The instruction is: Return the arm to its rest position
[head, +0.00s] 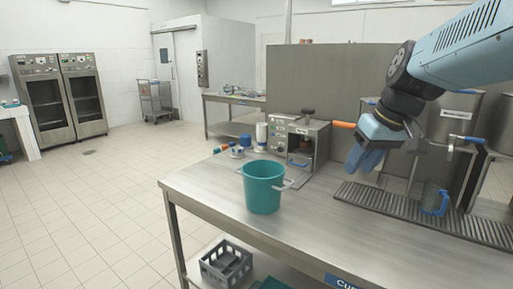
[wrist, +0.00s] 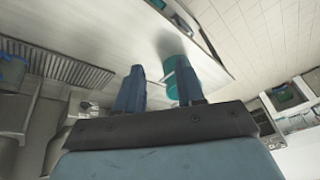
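My gripper (head: 366,158) hangs from my blue arm at the right of the head view, in front of the dispensing station and above the steel table (head: 215,196). In the wrist view its two blue fingers (wrist: 161,85) stand apart, with nothing held between them. A teal bucket (head: 264,190) with side handles stands upright on the table, left of and below my gripper. Part of the bucket (wrist: 181,78) shows behind the right finger in the wrist view. A clear jug with a blue handle (head: 436,201) stands on the slotted drain grate (head: 390,207), right of my gripper.
A steel machine (head: 301,142) and an orange handle (head: 343,125) are close left of my gripper. Metal tanks (head: 455,115) with taps stand behind it at the right. A grey crate (head: 226,264) sits on the lower shelf. The tiled floor at left is clear.

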